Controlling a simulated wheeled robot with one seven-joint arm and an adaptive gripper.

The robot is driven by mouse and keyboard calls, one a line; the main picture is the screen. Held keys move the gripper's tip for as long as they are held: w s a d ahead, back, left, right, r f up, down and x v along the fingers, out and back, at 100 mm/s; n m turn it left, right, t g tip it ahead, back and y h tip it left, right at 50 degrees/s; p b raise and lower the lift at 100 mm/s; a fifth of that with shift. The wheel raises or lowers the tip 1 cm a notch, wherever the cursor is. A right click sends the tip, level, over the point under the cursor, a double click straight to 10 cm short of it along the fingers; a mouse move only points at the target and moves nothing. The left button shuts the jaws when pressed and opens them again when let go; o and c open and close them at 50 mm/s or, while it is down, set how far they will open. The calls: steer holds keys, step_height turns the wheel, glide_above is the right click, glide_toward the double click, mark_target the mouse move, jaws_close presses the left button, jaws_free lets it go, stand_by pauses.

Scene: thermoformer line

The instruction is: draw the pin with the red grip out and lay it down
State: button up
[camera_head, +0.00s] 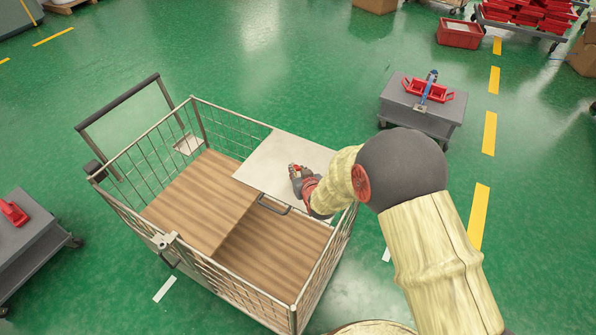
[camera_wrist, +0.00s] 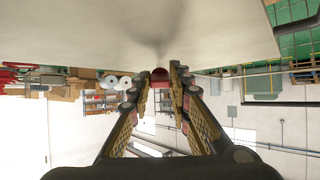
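The red grip (camera_wrist: 160,75) of the pin shows in the wrist view between my fingertips, against the pale plate (camera_wrist: 90,25). In the head view a small red bit (camera_head: 294,167) shows at the tip of my gripper (camera_head: 299,176), over the pale plate (camera_head: 268,158) on the mesh cart. In the wrist view the two fingers of my gripper (camera_wrist: 160,83) stand apart, one on each side of the red grip, with no clear contact. The pin's shaft is hidden.
The mesh cart (camera_head: 147,141) has a brown wooden floor with free room and a dark push handle at left. A grey trolley (camera_head: 424,108) with a red holder stands at upper right. Another grey trolley (camera_head: 25,240) with a red part stands at left.

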steer(key=o, duration=0.5)
steer(key=v, duration=1.2)
stand_by(0.7)
